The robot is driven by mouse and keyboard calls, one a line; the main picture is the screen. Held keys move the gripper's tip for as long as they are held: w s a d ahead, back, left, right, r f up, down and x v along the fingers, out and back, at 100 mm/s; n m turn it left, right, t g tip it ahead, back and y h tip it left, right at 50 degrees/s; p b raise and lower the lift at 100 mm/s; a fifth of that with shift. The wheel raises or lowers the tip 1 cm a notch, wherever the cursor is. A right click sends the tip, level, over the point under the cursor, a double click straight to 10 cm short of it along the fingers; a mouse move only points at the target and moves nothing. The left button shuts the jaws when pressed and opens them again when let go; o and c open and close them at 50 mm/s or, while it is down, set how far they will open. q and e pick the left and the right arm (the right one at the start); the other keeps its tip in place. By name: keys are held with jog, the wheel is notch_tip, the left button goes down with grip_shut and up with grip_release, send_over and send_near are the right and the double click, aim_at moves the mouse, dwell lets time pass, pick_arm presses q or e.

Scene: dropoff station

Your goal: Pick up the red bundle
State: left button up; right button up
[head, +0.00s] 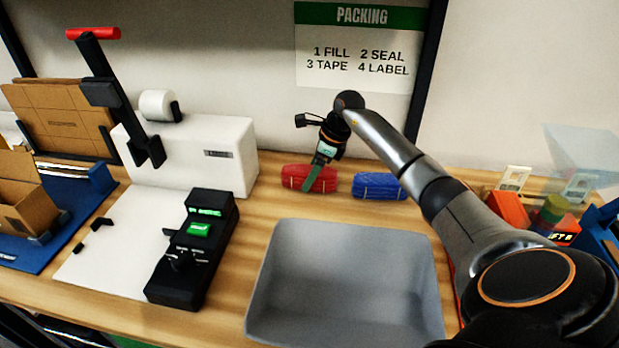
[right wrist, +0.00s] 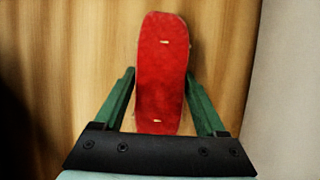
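The red bundle (head: 323,179) lies on the wooden table at the back, behind the grey bin. My right gripper (head: 311,184) reaches down over it, and its green finger covers part of the bundle in the head view. In the right wrist view the red bundle (right wrist: 162,75) lies lengthwise between the two green fingers (right wrist: 160,90). The fingers stand apart on either side, with small gaps showing, so the gripper is open around the bundle. My left gripper is not in view.
A blue bundle (head: 379,186) lies just right of the red one. A grey bin (head: 345,285) stands in front. A white machine with a red-tipped lever (head: 190,150) and a black device (head: 195,245) stand to the left. Orange boxes (head: 509,208) are at the right.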

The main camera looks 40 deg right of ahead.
jog(key=c, duration=1)
